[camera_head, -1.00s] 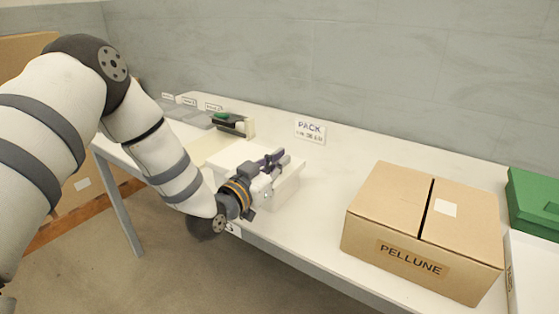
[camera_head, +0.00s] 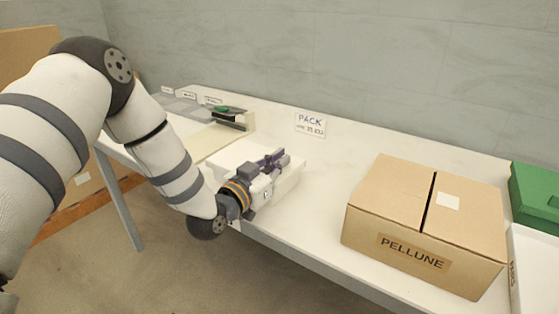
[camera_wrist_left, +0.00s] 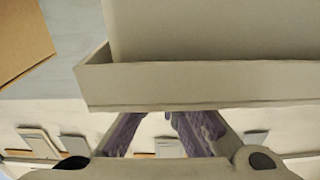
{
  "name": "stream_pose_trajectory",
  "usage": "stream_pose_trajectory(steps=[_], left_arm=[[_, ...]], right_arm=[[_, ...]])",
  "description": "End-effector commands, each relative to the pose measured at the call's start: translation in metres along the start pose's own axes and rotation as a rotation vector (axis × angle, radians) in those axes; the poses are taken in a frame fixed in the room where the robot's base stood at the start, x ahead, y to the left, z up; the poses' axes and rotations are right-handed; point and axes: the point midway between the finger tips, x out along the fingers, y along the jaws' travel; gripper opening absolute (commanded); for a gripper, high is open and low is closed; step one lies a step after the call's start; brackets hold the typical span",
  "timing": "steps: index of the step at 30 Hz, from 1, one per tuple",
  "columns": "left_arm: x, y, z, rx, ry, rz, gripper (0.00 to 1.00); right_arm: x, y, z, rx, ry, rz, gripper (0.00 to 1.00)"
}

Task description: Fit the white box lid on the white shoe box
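The white shoe box (camera_head: 284,194) stands on the white table, left of the big carton in the head view. A pale flat top shows beside and behind my gripper; I cannot tell there where lid and box part. My left gripper (camera_head: 274,159) is over the box's top, close to it, its dark purple fingers pointing away to the right. In the left wrist view, a long white wall (camera_wrist_left: 200,84) with a raised edge crosses above my fingers (camera_wrist_left: 157,118). The fingers are apart with a gap between them; their tips end near the wall. My right gripper is not in view.
A brown PELLUNE carton (camera_head: 385,205) stands to the right, with a green box (camera_head: 535,195) beyond. A PACK sign (camera_head: 311,124) stands at the back. A holder with a green item (camera_head: 228,109) and grey trays (camera_head: 184,108) lie back left. Clear table lies between box and carton.

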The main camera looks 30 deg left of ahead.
Motion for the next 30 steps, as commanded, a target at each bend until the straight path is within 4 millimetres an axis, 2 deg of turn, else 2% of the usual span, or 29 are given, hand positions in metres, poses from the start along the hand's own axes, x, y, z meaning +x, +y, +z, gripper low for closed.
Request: stream_pose_trajectory(steps=[4, 8, 18, 20, 27, 30], left_arm=[[0.000, 0.000, -0.001, 0.000, 0.001, 0.000, 0.00], [0.000, 0.000, -0.001, 0.000, 0.001, 0.000, 0.28], [-0.004, 0.000, 0.000, -0.001, 0.000, 0.000, 0.28], [-0.013, 0.000, 0.000, -0.002, -0.001, 0.000, 0.28], [-0.078, 0.000, 0.001, -0.002, -0.003, -0.001, 0.28], [-0.099, 0.000, 0.000, -0.001, -0.002, -0.001, 0.28]], right_arm=[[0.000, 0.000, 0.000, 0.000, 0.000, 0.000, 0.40], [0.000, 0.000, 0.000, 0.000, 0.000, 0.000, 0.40], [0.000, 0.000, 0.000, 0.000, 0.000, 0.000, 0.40], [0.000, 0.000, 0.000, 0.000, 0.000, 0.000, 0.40], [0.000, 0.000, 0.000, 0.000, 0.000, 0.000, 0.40], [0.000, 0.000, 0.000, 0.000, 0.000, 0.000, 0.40]])
